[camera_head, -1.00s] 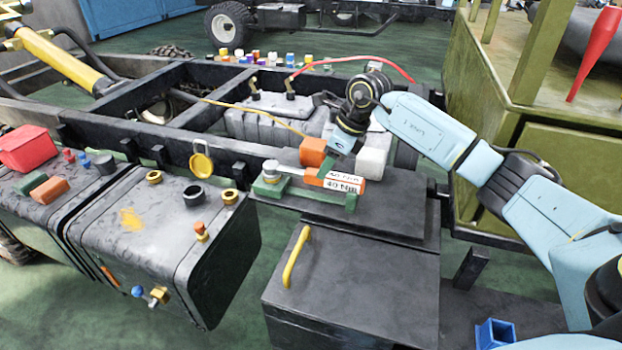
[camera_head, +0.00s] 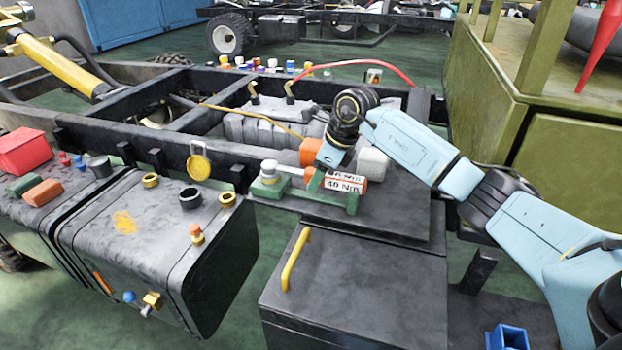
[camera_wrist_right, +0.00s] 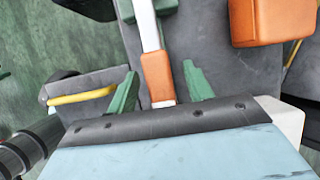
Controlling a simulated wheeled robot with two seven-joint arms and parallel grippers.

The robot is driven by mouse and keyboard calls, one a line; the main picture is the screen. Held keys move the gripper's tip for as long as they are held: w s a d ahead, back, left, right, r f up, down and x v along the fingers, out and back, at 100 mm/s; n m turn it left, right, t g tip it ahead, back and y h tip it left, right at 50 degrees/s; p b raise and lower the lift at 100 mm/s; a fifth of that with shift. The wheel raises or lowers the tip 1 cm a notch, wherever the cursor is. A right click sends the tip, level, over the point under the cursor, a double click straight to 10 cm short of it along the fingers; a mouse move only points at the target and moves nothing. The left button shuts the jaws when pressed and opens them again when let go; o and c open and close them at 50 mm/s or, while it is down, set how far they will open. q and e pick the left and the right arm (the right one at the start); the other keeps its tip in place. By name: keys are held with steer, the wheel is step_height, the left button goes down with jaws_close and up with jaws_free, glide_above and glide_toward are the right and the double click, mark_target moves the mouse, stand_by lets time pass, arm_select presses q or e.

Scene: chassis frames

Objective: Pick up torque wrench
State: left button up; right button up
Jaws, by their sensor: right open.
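The torque wrench (camera_head: 347,184) lies across a green cradle (camera_head: 352,204) on a dark plate. Its orange handle carries a white "40 Nm" label, and its silver end points left. In the right wrist view its pale shaft and orange handle (camera_wrist_right: 157,76) run down the middle. My right gripper (camera_head: 317,178) is open at the handle. In the wrist view its two green fingers (camera_wrist_right: 161,88) stand one on each side of the handle, with gaps visible. The handle's lower end is hidden behind the gripper body. My left gripper is not in view.
An orange block (camera_head: 313,152) and a white block (camera_head: 373,163) stand close behind the wrench. A dark box with a yellow handle (camera_head: 295,260) is in front. A tank (camera_head: 150,235) with fittings is at left, and an olive structure (camera_head: 560,180) at right.

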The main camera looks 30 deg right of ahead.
steer(key=shift+c, duration=0.4)
jaws_close()
steer(key=shift+r, duration=0.1)
steer(key=shift+r, duration=0.1)
